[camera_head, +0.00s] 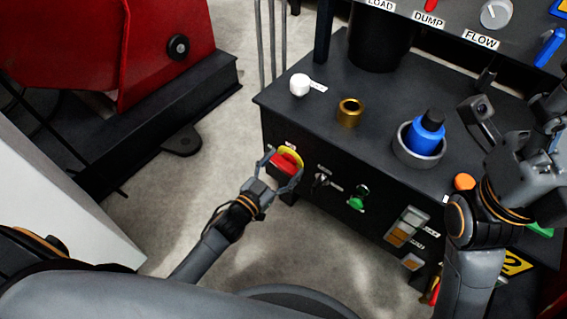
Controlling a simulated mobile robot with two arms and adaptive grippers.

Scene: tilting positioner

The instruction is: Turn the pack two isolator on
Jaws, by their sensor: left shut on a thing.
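A red isolator handle (285,162) on a yellow backing plate (292,153) sits at the left end of the black cabinet's front face. My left gripper (284,170) reaches it from the lower left, its fingers on either side, and is shut on the red handle. The fingers partly hide the handle, and the label near it is too small to read. My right gripper (515,112) is above the right part of the cabinet top, its fingers spread apart and nothing seen between them.
The cabinet top (325,115) bears a white knob (299,84), a brass ring (349,112) and a blue bottle-like part (426,132) in a grey ring. A key switch (321,180) and green knob (358,198) are right of the handle. A red machine (165,50) stands left.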

